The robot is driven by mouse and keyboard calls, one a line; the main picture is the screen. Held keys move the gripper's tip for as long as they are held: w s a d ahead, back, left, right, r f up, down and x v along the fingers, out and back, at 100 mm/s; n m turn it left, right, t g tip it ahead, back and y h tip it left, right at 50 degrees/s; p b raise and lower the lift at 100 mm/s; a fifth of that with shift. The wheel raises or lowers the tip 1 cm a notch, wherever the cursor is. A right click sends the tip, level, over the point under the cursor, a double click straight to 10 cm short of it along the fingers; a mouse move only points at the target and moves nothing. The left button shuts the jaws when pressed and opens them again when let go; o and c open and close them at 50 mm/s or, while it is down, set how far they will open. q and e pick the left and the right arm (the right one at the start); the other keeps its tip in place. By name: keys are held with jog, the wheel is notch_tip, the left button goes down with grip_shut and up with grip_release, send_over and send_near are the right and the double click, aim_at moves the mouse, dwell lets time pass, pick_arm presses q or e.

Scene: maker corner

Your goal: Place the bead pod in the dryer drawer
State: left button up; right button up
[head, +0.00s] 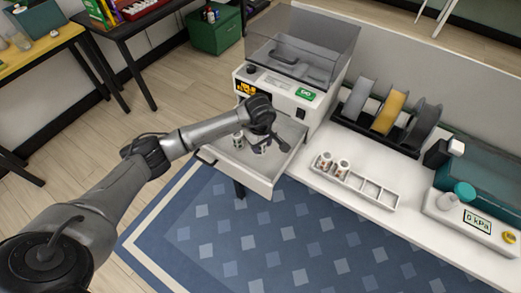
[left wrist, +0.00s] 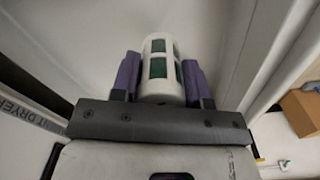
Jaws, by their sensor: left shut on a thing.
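The dryer (head: 283,85) stands on the white bench with its drawer (head: 251,180) pulled out toward the lower left. My left gripper (head: 263,142) is over the open drawer, and its fingers are partly hidden by the wrist in the head view. In the left wrist view the left gripper (left wrist: 161,85) is shut on a bead pod (left wrist: 158,60), a white cylinder with green windows. The drawer walls show around it there. At least one small white-and-dark pod (head: 238,141) is in the drawer beside the gripper. My right gripper is not in view.
A white compartment tray (head: 375,194) to the right of the drawer holds two pods (head: 334,163) at its left end; its other compartments look empty. Filament spools (head: 390,112) stand behind it. A pump box with a kPa display (head: 477,220) is at the right.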

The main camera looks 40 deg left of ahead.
aim_at(260, 151)
pick_arm(q)
jog(key=shift+f, duration=2)
jog(key=shift+f+b, duration=0.15)
jog(key=shift+b, duration=0.15)
jog(key=o, duration=0.9)
jog(key=shift+o, duration=0.2)
notch_tip(260, 151, up, 12)
jog(key=shift+r+p, duration=0.15)
jog(key=shift+p, duration=0.35)
jog(key=shift+d, duration=0.1)
